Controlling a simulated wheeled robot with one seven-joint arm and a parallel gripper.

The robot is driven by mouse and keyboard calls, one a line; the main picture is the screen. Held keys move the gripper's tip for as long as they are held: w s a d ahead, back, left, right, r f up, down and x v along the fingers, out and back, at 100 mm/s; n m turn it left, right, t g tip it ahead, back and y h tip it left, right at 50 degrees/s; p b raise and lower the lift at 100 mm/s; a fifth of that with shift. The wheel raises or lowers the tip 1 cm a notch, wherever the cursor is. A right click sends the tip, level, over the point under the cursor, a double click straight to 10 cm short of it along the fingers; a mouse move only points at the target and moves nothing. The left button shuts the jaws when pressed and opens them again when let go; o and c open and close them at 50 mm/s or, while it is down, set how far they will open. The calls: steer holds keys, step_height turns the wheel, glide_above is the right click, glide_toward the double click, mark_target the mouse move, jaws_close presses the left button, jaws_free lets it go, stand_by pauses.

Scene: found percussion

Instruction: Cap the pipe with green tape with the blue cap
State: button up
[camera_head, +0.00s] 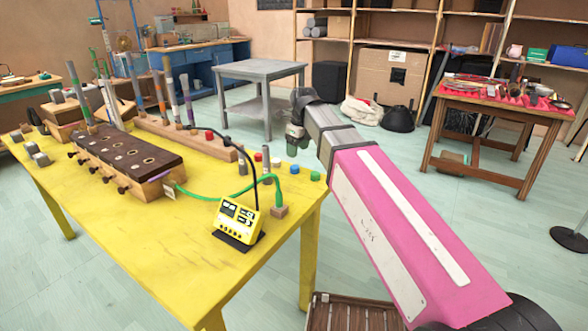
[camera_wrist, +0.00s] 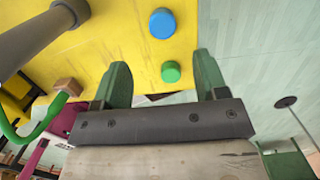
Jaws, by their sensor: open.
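The blue cap (camera_head: 294,169) lies on the yellow table near its right edge. In the wrist view the blue cap (camera_wrist: 162,23) sits beyond my fingertips. Several upright grey pipes with coloured tape bands stand in a long wooden rack (camera_head: 205,142) and a dark-topped wooden block (camera_head: 125,150). A pipe at the back of the rack (camera_head: 134,78) seems to carry a green band, but it is too small to be sure. My gripper (camera_head: 297,137) is above the table's right edge. In the wrist view my gripper (camera_wrist: 162,60) is open and empty.
A green cap (camera_head: 315,176) lies beside the blue one; it shows between my fingers in the wrist view (camera_wrist: 170,71). White (camera_head: 276,162) and red (camera_head: 258,157) caps lie to the left. A yellow device (camera_head: 238,222) with cables stands in front. The yellow table (camera_head: 130,250) is clear at front left.

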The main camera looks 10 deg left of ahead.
mark_target(295, 166)
steer(key=shift+w+a+f, duration=0.15)
steer(key=shift+a+f, duration=0.05)
steer(key=shift+f, duration=1.15)
steer(key=shift+w+a+f, duration=0.15)
steer(key=shift+f, duration=1.25)
steer(key=shift+w+a+f, duration=0.15)
steer(key=shift+a+f, duration=0.05)
steer(key=shift+f, duration=1.15)
steer(key=c, duration=1)
